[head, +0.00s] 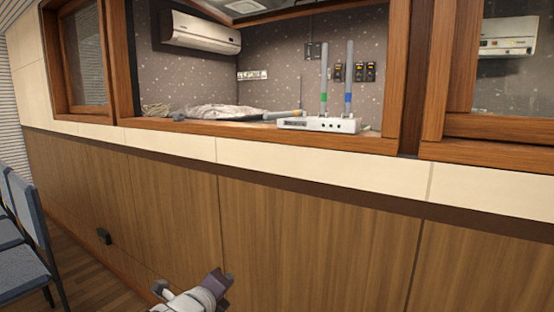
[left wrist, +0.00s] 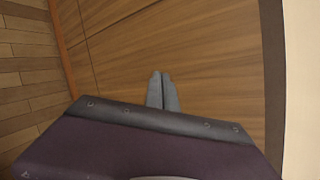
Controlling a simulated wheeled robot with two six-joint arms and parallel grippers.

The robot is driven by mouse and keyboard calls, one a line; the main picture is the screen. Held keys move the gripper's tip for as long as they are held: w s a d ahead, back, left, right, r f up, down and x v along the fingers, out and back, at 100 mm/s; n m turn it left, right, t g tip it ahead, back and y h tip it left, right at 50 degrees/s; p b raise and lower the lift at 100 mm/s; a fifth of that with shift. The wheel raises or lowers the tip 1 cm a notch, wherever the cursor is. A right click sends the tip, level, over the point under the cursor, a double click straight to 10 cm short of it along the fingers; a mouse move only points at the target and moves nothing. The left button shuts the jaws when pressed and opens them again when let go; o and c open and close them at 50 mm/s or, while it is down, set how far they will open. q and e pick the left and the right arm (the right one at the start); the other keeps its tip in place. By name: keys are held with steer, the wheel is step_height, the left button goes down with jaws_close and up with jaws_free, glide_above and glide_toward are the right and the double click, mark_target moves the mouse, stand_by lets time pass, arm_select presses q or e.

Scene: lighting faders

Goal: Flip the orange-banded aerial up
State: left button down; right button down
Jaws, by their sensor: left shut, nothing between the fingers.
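A white box (head: 318,125) with aerials stands on the wooden sill of the window opening. Two aerials stand upright on it, one with a green band (head: 324,78) and one with a blue band (head: 348,78). A third aerial (head: 284,115) lies folded down flat at the box's left end; its band is too small to make out clearly. My left gripper (head: 222,280) is low in front of the wood panelling, well below and left of the box. Its fingers (left wrist: 162,90) are shut and empty in the left wrist view. My right gripper is out of view.
A crumpled grey sheet (head: 215,112) lies on the sill left of the box. Wooden window posts (head: 408,70) frame the opening. Blue chairs (head: 25,250) stand at the far left. The space before the wall is clear.

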mark_target(284, 115)
arm_select(q)
steer(key=s+d+r+m+t+h+p, duration=0.1)
steer(key=r+m, duration=0.3)
steer(key=r, duration=0.6)
steer(key=s+d+r+m+t+h+p, duration=0.1)
steer(key=d+r+m+t+h, duration=0.1)
steer(key=r, duration=0.8)
steer(key=s+d+r+m+t+h+p, duration=0.1)
steer(key=d+r+m+h, duration=0.3)
steer(key=r, duration=0.5)
steer(key=d+m+t, duration=0.1)
steer(key=m, duration=0.1)
steer(key=shift+d+r+m+p, duration=0.25)
steer(key=shift+r+m+p, duration=0.15)
steer(key=shift+s, duration=0.1)
steer(key=w+d+r+p, duration=0.3)
steer(key=w+r, duration=0.3)
steer(key=w, duration=0.3)
steer(key=shift+d+r, duration=0.15)
steer(key=shift+d, duration=0.2)
